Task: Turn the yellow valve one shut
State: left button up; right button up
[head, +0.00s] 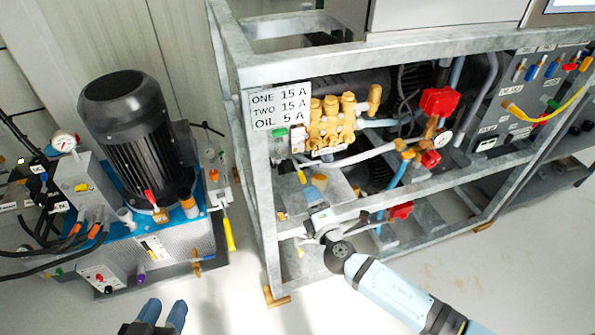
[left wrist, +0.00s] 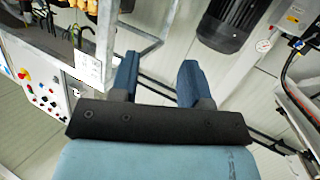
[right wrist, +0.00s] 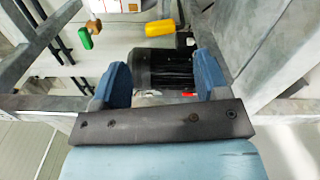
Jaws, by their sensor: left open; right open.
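In the head view a yellow lever handle (head: 229,233) hangs at the right side of the blue-based motor unit. A small yellow part (head: 320,180) shows inside the grey frame beside my right gripper. I cannot read which is valve one. In the right wrist view a yellow handle (right wrist: 160,27) lies past the fingertips, above the middle. My right gripper (head: 311,192) reaches into the frame; its blue fingers (right wrist: 165,85) are apart with nothing between them. My left gripper (head: 164,312) is open and empty at the bottom of the head view, in front of the motor unit.
The grey metal frame (head: 245,150) holds brass pump heads (head: 335,120), red valve parts (head: 439,101) and hoses. A sign (head: 280,108) hangs on its left post. The black motor (head: 125,115) stands left. The floor between has free room.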

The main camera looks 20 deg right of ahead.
aim_at(303, 179)
jog(key=w+b, duration=0.1)
jog(key=w, duration=0.9)
jog(key=shift+a, duration=0.15)
jog(key=shift+w, duration=0.6)
jog(key=c, duration=0.9)
jog(key=shift+f+b, duration=0.1)
jog(key=shift+b, duration=0.2)
jog(key=shift+f+m+b, duration=0.1)
jog(key=shift+m+b, duration=0.9)
jog(key=shift+b, duration=0.15)
jog(key=shift+r, duration=0.2)
pick_arm(q)
notch_tip(303, 179, up, 7)
jog(key=d+t+h, duration=0.2)
jog(key=t, duration=0.1)
jog(key=shift+w+d+r+t+h, duration=0.2)
jog(key=shift+w+d+t+h, duration=0.1)
jog(key=shift+w, duration=0.15)
pick_arm(e)
jog(key=o, duration=0.9)
jog(key=shift+s, duration=0.1)
